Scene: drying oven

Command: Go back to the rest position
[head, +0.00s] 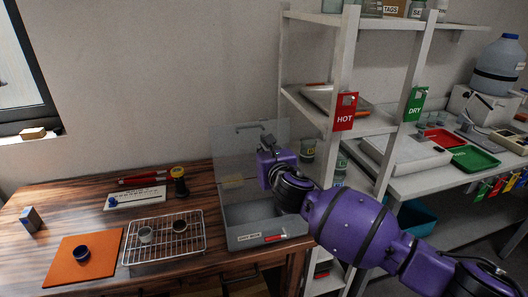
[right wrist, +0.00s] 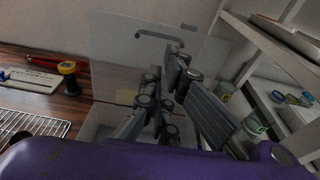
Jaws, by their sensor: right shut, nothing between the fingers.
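My right gripper (head: 266,141) is shut and empty, in the air in front of the raised clear panel (head: 226,145) of a grey box (head: 248,238). In the right wrist view its dark fingers (right wrist: 168,78) also stand in front of the clear panel and its handle (right wrist: 160,37). My purple right arm comes in from the lower right and covers part of the box's right side. My left gripper is in neither view.
The wooden bench (head: 200,262) holds a wire rack (head: 163,240) with two small dishes, an orange mat (head: 82,258) with a dark dish, and a yellow-black tool (head: 179,181). A white shelf post (head: 340,100) with a red HOT tag (head: 345,111) stands close to my right arm.

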